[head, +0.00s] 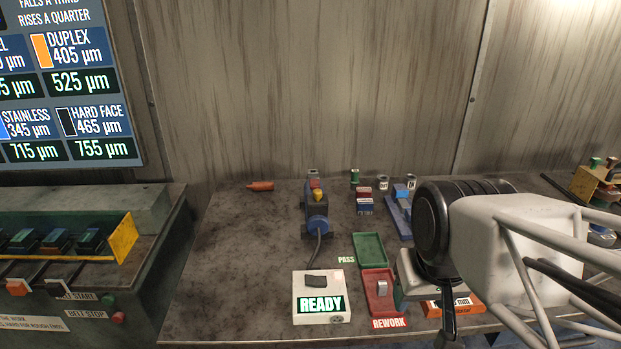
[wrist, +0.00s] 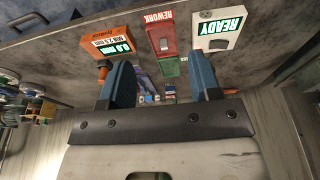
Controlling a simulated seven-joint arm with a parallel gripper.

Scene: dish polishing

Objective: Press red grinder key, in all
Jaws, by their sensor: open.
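The grinder bench (head: 85,265) stands at the left of the head view. Its front carries a round red key (head: 118,318) by the words BELT STOP, with a green key (head: 108,298) above it by BELT START. An orange-red key (head: 17,287) and a black key (head: 60,287) sit further left. My gripper (wrist: 163,80) is open, its two blue fingers apart with nothing held between them. It hangs over the right part of the table, well away from the grinder, which I cannot make out in the wrist view. In the head view my arm mostly hides it.
The table holds a white READY box (head: 322,312), a green PASS tray (head: 369,250), a red REWORK tray (head: 379,312) with a grey piece, and an orange gauge box (wrist: 112,38). A blue tool (head: 317,222) stands behind. A yellow plate (head: 124,238) rises at the grinder's right end.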

